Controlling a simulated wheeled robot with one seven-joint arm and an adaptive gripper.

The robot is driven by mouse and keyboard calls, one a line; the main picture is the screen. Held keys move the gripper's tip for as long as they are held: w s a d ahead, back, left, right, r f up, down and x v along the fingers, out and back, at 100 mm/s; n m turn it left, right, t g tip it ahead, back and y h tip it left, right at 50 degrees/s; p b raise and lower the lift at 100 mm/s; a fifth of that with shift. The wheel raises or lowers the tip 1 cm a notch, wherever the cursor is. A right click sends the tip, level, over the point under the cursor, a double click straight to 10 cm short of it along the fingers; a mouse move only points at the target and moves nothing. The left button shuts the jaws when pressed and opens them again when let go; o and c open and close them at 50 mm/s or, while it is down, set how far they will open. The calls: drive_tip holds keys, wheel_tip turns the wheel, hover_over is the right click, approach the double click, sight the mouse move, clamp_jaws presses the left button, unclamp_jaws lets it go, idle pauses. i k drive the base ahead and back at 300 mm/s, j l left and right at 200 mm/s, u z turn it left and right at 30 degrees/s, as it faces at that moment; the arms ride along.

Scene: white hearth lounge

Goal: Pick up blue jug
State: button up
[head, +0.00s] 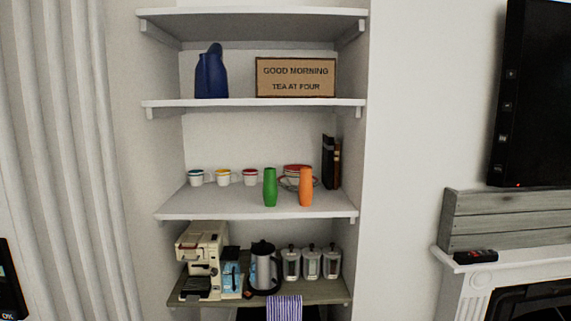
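A dark blue jug (211,74) stands upright on the second shelf from the top (235,103), at its left side in the head view. Its handle and spout are toward the top. A cardboard-coloured sign (296,77) reading "GOOD MORNING TEA AT FOUR" stands to its right on the same shelf, with a gap between them. My gripper is not in view.
Below are cups, a green vase (270,187), an orange vase (305,187) and dark books (330,162). The top shelf (252,13) overhangs the jug. A curtain (75,150) hangs left.

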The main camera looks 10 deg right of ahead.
sight(211, 74)
drive_tip(key=i+l, duration=0.7)
drive_tip(key=i, duration=0.25)
drive_tip(key=u, duration=0.05)
